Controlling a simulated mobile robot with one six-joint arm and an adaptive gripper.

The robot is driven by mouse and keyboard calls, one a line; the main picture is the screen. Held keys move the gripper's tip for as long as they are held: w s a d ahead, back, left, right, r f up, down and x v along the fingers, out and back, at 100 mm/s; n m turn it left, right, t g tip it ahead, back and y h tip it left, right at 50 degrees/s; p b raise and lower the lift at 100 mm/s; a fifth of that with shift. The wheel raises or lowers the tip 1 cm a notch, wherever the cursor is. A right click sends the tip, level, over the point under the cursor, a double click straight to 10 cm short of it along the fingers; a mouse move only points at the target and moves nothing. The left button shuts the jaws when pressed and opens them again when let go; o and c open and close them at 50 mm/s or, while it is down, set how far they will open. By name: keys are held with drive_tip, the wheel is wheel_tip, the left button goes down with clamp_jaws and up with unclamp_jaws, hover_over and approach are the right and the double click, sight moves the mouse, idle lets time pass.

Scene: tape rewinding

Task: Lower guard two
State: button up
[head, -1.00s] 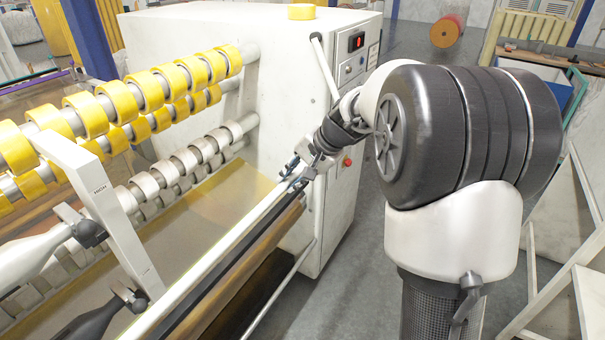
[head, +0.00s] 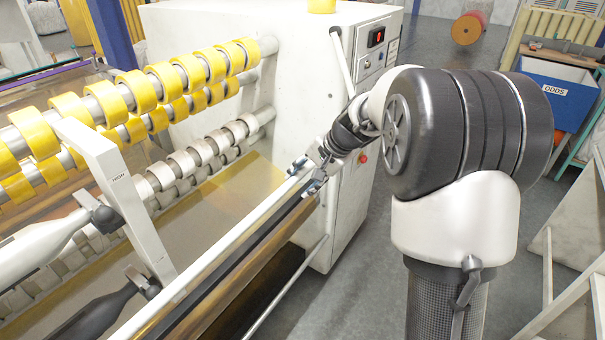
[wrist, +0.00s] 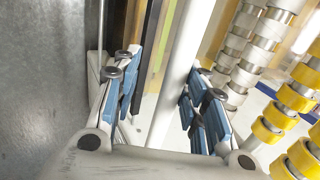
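A long white rail (head: 220,248) runs along the front of the tape machine, beside a glossy see-through panel (head: 232,196). No label marks either as guard two. My gripper (head: 307,177) is at the rail's far end, close to the machine cabinet. In the wrist view my gripper (wrist: 163,98) has its blue-padded fingers spread wide, with the white rail (wrist: 181,70) passing between them. Gaps show between the rail and the pads, so the gripper is open and around the rail, not clamped. The rail's far end is partly hidden by my gripper.
The white machine cabinet (head: 235,60) stands just beyond my gripper. Shafts with yellow tape rolls (head: 142,90) and bare grey cores (head: 183,165) are on the left. A blue bin (head: 557,90) is at the right. Grey floor (head: 360,265) is clear in front.

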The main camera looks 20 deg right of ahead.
drive_tip(key=shift+o, duration=0.3)
drive_tip(key=shift+a+r, duration=0.1)
drive_tip(key=shift+r, duration=0.1)
drive_tip(key=v, duration=1.2)
drive_tip(key=s+a+r+n+h, duration=0.1)
drive_tip(key=s+a+n, duration=0.2)
drive_tip(key=s+a, duration=0.35)
drive_tip(key=s+a+n+h, duration=0.1)
drive_tip(key=s+a+n, duration=0.15)
drive_tip(key=s, duration=0.75)
drive_tip(key=s+f+n+h, duration=0.2)
drive_tip(key=s+f+n, duration=0.3)
drive_tip(key=s, duration=0.9)
drive_tip(key=shift+a+f, duration=0.25)
drive_tip(key=shift+a, duration=0.2)
